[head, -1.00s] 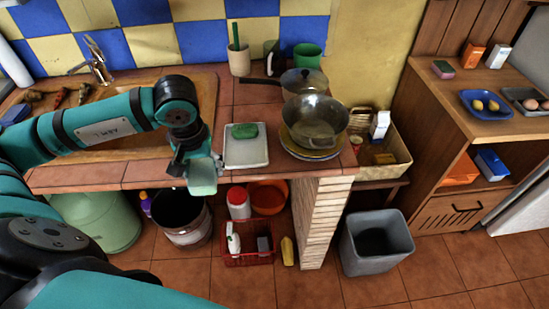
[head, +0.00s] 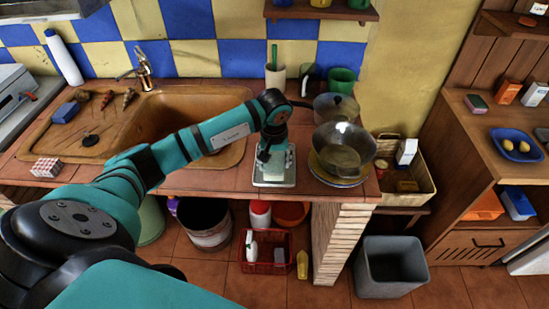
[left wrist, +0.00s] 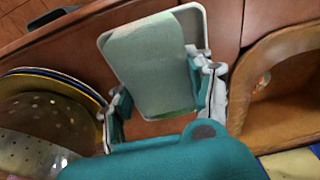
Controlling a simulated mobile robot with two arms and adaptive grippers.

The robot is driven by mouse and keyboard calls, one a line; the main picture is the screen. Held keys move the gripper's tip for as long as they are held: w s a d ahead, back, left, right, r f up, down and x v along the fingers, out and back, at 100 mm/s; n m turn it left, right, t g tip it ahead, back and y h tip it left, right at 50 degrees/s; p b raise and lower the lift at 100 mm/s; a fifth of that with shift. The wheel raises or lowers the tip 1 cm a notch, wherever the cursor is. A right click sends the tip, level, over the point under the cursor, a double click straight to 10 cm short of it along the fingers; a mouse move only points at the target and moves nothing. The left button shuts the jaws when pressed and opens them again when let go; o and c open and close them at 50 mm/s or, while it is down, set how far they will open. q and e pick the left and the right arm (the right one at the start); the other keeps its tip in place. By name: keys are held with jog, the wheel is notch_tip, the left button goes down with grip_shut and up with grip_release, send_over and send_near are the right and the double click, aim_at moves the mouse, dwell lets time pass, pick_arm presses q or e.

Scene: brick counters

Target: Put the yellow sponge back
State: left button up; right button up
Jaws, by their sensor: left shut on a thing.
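My left gripper (head: 272,152) is over the white tray (head: 259,182) on the brick counter. It is shut on a pale green, sponge-like block (head: 283,166). In the left wrist view, the block (left wrist: 152,62) lies between the two fingers (left wrist: 160,100) and covers most of the tray (left wrist: 203,30). I cannot tell whether it touches the tray. No yellow side of the block shows. The dark green thing seen on the tray earlier is hidden now. My right gripper is not in view.
A pan (head: 343,150) on a plate stands close to the tray's right. The sink (head: 185,120) is to the left. A blue block (head: 66,112) lies on the drainboard. A red basket (head: 266,252) is on the floor below.

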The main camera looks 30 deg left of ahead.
pick_arm(q)
jog(key=shift+f, duration=0.5)
jog(key=shift+f+b, duration=0.25)
jog(key=shift+b, duration=0.25)
jog(key=shift+f+b, duration=0.3)
jog(key=o, duration=0.8)
jog(key=shift+r, duration=0.1)
jog(key=o, duration=0.3)
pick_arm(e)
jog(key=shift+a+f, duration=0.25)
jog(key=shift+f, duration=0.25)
